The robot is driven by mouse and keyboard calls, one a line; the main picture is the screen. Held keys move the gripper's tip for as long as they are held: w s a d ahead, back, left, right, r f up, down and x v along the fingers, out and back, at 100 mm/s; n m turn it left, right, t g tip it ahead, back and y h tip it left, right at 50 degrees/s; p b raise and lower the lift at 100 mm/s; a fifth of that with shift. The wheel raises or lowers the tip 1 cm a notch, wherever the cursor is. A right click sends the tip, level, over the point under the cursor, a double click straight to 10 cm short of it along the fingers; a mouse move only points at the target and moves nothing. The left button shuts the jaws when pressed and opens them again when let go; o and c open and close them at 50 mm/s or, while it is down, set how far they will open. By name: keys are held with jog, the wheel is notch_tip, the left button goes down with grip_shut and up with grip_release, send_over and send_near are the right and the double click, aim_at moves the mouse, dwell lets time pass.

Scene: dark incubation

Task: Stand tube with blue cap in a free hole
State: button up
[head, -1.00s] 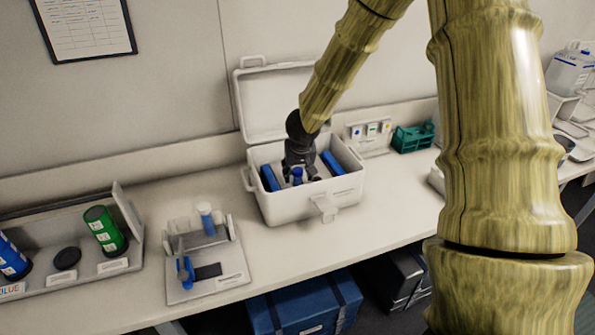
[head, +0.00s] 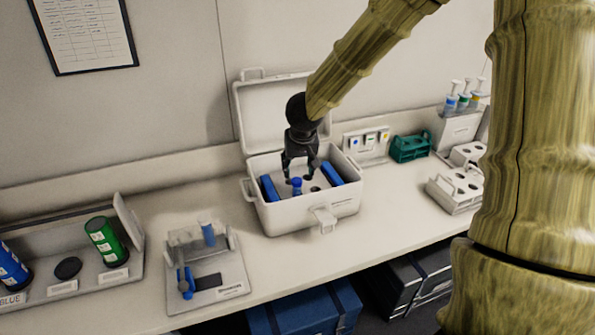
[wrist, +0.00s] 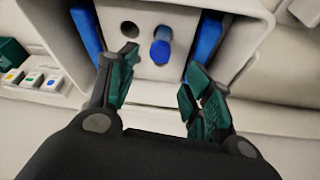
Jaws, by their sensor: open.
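A tube with a blue cap (head: 297,185) stands upright in the insert of the open white box; its cap also shows in the wrist view (wrist: 161,51). Most of its body is hidden in the insert. My gripper (head: 301,172) is open and empty, pointing down just above and behind the tube. In the wrist view the two fingers (wrist: 161,68) are spread apart, with the cap beyond and between them, apart from both. Free dark holes (head: 308,177) show in the insert beside the tube, one also in the wrist view (wrist: 130,29).
Blue packs (head: 332,168) line both sides of the white box (head: 310,217), whose lid stands open behind. A clear stand with a blue-topped vial (head: 207,232) is to the left. A green rack (head: 410,148) and white racks (head: 455,190) are to the right. Bench between is clear.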

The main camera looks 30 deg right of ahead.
jog(key=shift+v, duration=1.5)
